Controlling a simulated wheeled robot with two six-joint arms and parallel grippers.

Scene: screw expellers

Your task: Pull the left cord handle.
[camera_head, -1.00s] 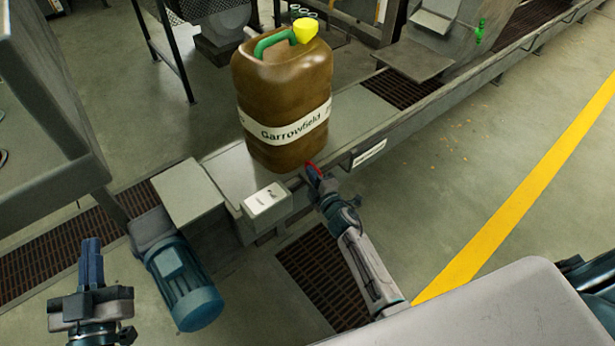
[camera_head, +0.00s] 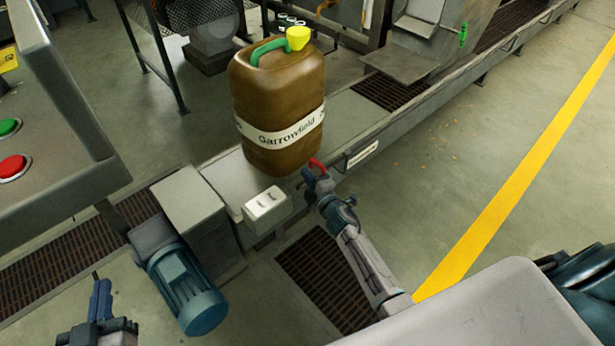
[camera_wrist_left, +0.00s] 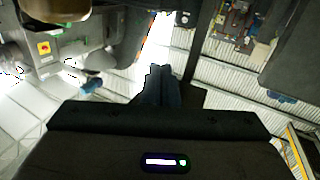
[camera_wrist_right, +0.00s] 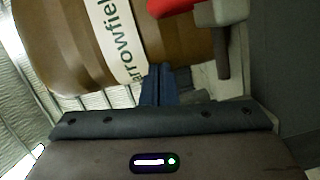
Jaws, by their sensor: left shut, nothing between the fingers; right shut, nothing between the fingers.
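I cannot make out a cord handle for certain in any view. A small red piece (camera_head: 317,165) shows beside the lower right of the brown jug; a red part (camera_wrist_right: 170,7) also shows at the top of the right wrist view. A small green piece (camera_head: 463,37) is on the machine at the far right. My right gripper (camera_head: 309,178) is shut and empty, close to the red piece; contact cannot be told. My left gripper (camera_head: 101,292) is shut and empty, low at the left, left of the blue motor; its fingers (camera_wrist_left: 161,80) show closed in the left wrist view.
The brown jug (camera_head: 279,95) stands on the grey ledge by a white switch box (camera_head: 266,204). The blue motor (camera_head: 187,288) sits below. A panel with green and red buttons (camera_head: 12,167) is at left. Floor around the yellow line (camera_head: 520,190) is open.

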